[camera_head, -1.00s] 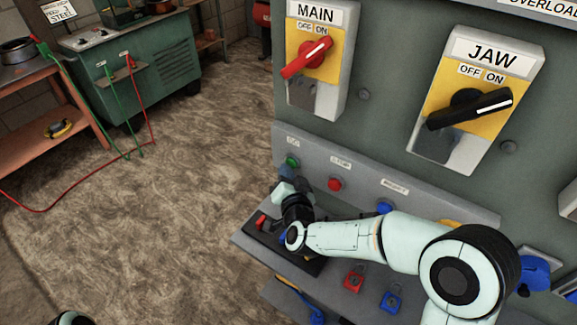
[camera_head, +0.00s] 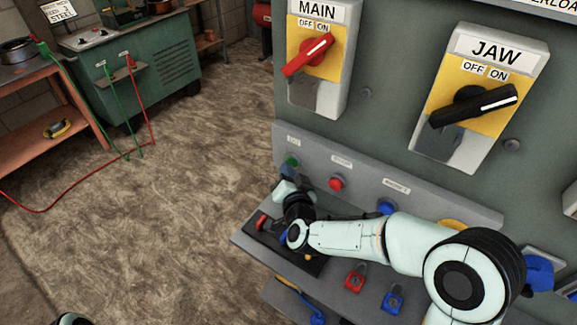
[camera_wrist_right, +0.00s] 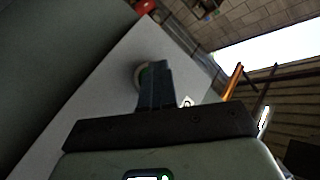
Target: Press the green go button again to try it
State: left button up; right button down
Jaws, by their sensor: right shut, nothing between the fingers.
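The green button (camera_head: 292,161) is at the left end of the sloped grey panel, under a small label. My right gripper (camera_head: 288,171) is shut and empty, with its fingertips right at the button and hiding its lower part. In the right wrist view the shut fingers (camera_wrist_right: 156,84) point at a round button collar (camera_wrist_right: 142,74), mostly hidden behind them. I cannot tell whether the tips touch the button or whether it is pushed in. My left gripper is not in view.
A red button (camera_head: 337,183) and a blue button (camera_head: 386,207) sit further right on the panel. Above are the MAIN switch (camera_head: 311,55) and JAW switch (camera_head: 473,105), both turned toward ON. Red and blue padlocks (camera_head: 355,281) lie on the ledge below.

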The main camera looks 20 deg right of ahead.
jog(key=shift+d+r, duration=0.1)
jog(key=shift+d, duration=0.25)
jog(key=s+a, duration=0.3)
jog(key=a, duration=0.2)
jog(key=shift+s, duration=0.35)
jog(key=shift+a, duration=0.1)
